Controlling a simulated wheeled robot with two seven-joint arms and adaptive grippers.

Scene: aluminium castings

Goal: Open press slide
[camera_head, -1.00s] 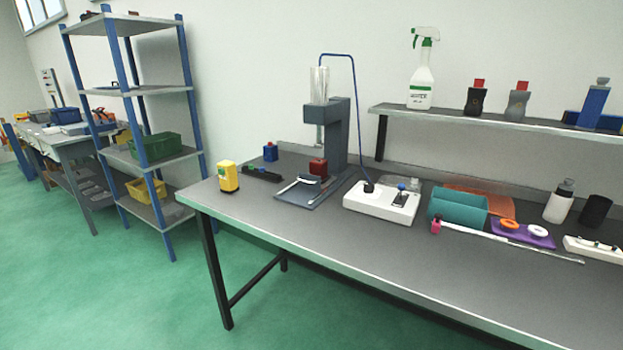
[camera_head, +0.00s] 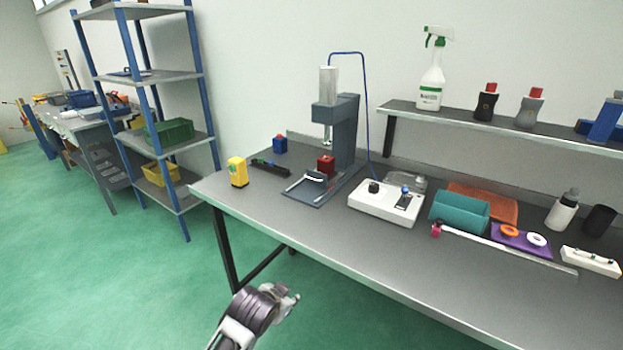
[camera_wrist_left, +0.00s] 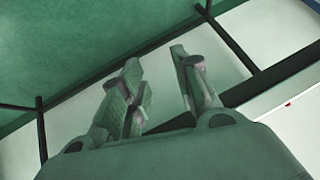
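The press (camera_head: 345,130) stands on the bench, a dark grey column with a pale cylinder (camera_head: 328,85) on top and a blue hose. On its flat base (camera_head: 305,197) sits a low dark slide with a pale curved handle (camera_head: 314,177) facing the front. A red block (camera_head: 326,165) is just behind the slide. My left gripper (camera_head: 291,298) is low in front of the bench, well below and apart from the press. In the left wrist view its two fingers (camera_wrist_left: 164,85) are spread with nothing between them. My right gripper is in neither view.
A yellow device (camera_head: 237,171) stands left of the press, near the bench's front edge. A white box with knobs (camera_head: 385,204) is right of it. The bench edge lies between my left gripper and the press. A shelf rack (camera_head: 177,140) stands further left.

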